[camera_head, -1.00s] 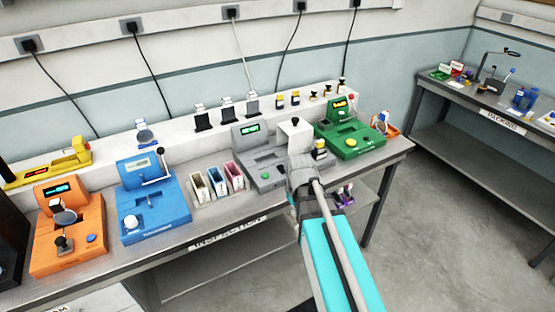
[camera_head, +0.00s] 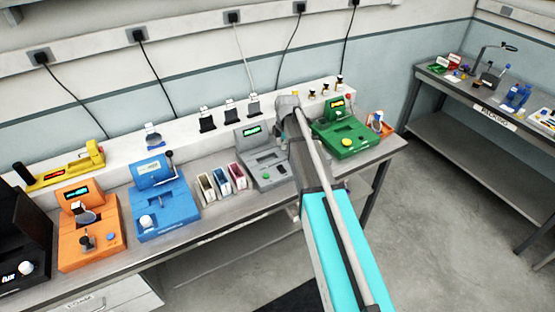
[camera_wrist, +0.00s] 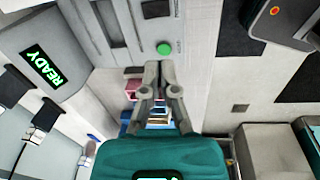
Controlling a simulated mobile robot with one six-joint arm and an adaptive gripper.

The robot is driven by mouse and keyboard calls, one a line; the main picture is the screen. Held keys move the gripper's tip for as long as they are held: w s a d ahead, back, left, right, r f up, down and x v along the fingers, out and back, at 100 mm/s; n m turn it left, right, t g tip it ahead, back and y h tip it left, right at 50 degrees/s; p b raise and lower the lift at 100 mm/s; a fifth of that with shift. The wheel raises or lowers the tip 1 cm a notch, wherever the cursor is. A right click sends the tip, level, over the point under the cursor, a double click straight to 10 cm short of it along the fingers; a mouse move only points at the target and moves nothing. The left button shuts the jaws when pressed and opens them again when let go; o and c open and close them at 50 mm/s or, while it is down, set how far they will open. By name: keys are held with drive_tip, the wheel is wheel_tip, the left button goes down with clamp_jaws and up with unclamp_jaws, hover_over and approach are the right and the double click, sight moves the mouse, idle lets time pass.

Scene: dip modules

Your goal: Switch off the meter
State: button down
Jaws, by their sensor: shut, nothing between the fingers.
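The grey device (camera_head: 268,180) stands on the bench with a lit green display (camera_head: 251,131). In the wrist view its display (camera_wrist: 44,67) reads READY, and a round green button (camera_wrist: 163,48) is on its base. Several other devices share the bench, and I cannot tell from the frames which one is called the meter. My gripper (camera_wrist: 159,68) is shut and empty; in the wrist view its tips appear just below the green button. I see no clear contact. In the head view my arm hides the fingertips and the area right of the grey device.
A green device (camera_head: 345,138) stands right of my arm. Coloured holders (camera_head: 221,183), a blue device (camera_head: 162,205), an orange device (camera_head: 89,230), a yellow device (camera_head: 65,174) and a black device (camera_head: 20,245) are to the left. A packing bench (camera_head: 470,105) stands right, beyond open floor.

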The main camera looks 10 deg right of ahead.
sight(280, 168)
drive_tip(key=shift+w+r+n, duration=0.4)
drive_tip(key=shift+w+n, duration=0.1)
drive_tip(key=shift+w, duration=0.15)
drive_tip(key=shift+f, duration=0.15)
drive_tip(key=f+b, duration=0.4)
drive_tip(key=w+f+b, duration=0.1)
drive_tip(key=f+b, duration=0.8)
drive_tip(key=shift+w+a+f+b, duration=0.25)
drive_tip(key=shift+w+f+b, duration=0.05)
idle(0.5)
idle(0.4)
